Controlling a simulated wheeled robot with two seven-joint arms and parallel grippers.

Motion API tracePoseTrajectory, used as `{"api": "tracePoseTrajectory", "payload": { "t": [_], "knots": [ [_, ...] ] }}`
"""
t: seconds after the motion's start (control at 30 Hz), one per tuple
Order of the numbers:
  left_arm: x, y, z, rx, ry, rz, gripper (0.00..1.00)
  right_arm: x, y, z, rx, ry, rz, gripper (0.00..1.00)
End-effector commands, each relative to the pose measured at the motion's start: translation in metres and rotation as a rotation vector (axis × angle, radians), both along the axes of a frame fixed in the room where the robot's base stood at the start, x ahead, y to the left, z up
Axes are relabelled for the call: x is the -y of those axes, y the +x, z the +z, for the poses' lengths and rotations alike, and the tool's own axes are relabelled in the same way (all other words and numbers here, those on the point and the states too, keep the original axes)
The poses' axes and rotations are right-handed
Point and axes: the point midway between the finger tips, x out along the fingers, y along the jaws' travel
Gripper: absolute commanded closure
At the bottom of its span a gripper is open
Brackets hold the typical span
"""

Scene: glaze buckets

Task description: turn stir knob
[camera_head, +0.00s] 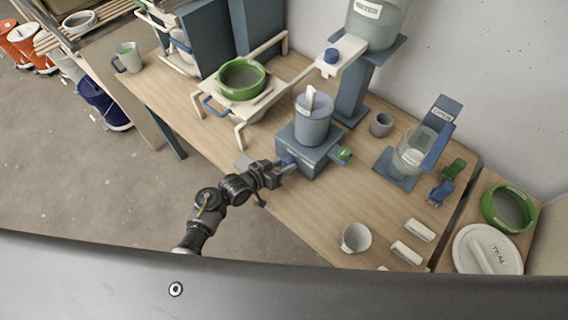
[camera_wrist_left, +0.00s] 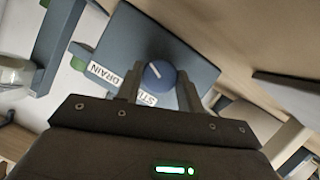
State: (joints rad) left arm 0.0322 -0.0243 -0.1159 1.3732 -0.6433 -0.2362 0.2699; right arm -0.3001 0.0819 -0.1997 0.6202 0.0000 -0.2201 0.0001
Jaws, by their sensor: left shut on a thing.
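The stir knob (camera_wrist_left: 158,76) is a round blue dial with a white pointer line, on the front of a blue-grey base (camera_head: 310,152) partly labelled "STI…". A grey lidded pot (camera_head: 313,122) stands on that base. My left gripper (camera_head: 286,166) reaches the base's front left side in the head view. In the left wrist view its fingers (camera_wrist_left: 157,88) are on either side of the knob and shut on it. The pointer line slants up and left in that view. My right gripper is not in view.
A "DRAIN" label (camera_wrist_left: 104,74) and a green knob (camera_head: 344,153) are close by on the same base. A green bowl (camera_head: 242,80) sits on a stand to the left. A white cup (camera_head: 356,238) stands near the table's front edge. Bare wood lies between them.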

Motion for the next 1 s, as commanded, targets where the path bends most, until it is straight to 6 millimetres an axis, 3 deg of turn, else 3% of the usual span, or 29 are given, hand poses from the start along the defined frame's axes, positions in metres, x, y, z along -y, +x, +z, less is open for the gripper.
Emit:
{"api": "tracePoseTrajectory", "payload": {
  "t": [0.63, 0.67, 0.8, 1.0],
  "knots": [
    [0.0006, 0.0000, -0.0002, -0.036, -0.051, -0.001, 0.85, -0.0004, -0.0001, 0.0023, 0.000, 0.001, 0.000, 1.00],
    [0.0006, 0.0000, -0.0002, -0.036, -0.051, -0.001, 0.61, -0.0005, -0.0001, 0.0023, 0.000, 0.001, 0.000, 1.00],
    [0.0004, 0.0001, -0.0002, -0.036, -0.050, 0.000, 0.43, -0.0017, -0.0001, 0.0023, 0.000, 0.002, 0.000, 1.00],
    [0.0001, 0.0001, -0.0002, -0.036, -0.050, 0.000, 0.41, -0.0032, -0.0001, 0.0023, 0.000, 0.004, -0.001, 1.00]
  ]
}}
